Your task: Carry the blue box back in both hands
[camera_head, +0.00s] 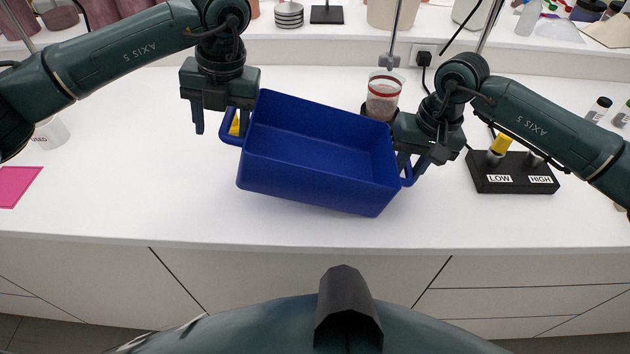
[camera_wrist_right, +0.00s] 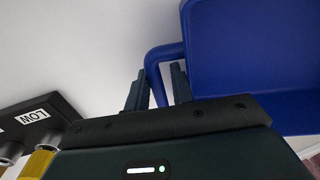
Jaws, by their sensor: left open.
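The blue box (camera_head: 310,186) is an open, empty-looking bin with a loop handle at each end, turned at an angle near the table's front. My left gripper (camera_head: 221,122) is open at the box's left handle (camera_head: 229,137), its fingers wide apart on either side of it. My right gripper (camera_head: 410,165) is at the right handle, fingers close together. In the right wrist view, the handle (camera_wrist_right: 154,72) passes between the fingers of the right gripper (camera_wrist_right: 160,88). I cannot tell whether the box's base touches the table.
A black block (camera_head: 512,180) labelled LOW and HIGH stands right of the box. A red-ringed jar (camera_head: 383,97) stands behind the box. A pink sheet (camera_head: 17,186) lies at the far left. The white table (camera_head: 130,190) is clear left of the box. Something yellow (camera_head: 235,124) shows by the left handle.

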